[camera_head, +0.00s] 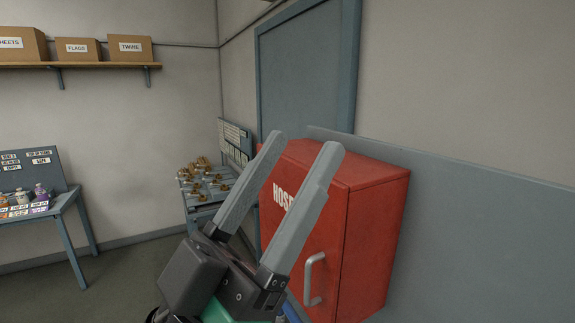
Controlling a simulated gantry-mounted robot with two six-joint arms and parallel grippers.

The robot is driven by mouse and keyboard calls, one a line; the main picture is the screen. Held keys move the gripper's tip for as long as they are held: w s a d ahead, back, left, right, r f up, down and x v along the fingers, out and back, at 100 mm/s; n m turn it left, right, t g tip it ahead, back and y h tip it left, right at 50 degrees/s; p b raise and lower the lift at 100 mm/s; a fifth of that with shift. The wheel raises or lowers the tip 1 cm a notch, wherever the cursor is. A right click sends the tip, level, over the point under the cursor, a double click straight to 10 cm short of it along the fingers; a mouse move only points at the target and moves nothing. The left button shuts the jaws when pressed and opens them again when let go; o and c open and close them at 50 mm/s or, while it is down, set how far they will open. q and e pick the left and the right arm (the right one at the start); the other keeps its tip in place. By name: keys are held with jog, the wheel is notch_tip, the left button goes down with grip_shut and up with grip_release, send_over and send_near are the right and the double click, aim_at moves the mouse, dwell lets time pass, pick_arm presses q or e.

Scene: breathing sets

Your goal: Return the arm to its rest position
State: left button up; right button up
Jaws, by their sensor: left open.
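My left gripper (297,147) is in the lower middle of the head view, pointing up. Its two grey fingers are spread apart, with nothing between them. The fingers overlap the front of a red cabinet (373,230) marked with white letters beginning "HOSE". I cannot tell whether they touch it. The cabinet door is shut and has a light grey handle (314,279). My right gripper is out of view.
A blue-grey table (62,205) with small bottles and labels stands at the left. A second table (199,213) holds several brass-coloured fittings near the corner. A wall shelf (85,66) carries cardboard boxes. A blue-grey door (308,75) is behind the cabinet. Floor at the lower left is clear.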

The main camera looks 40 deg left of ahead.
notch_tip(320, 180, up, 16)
jog(key=p, duration=1.6)
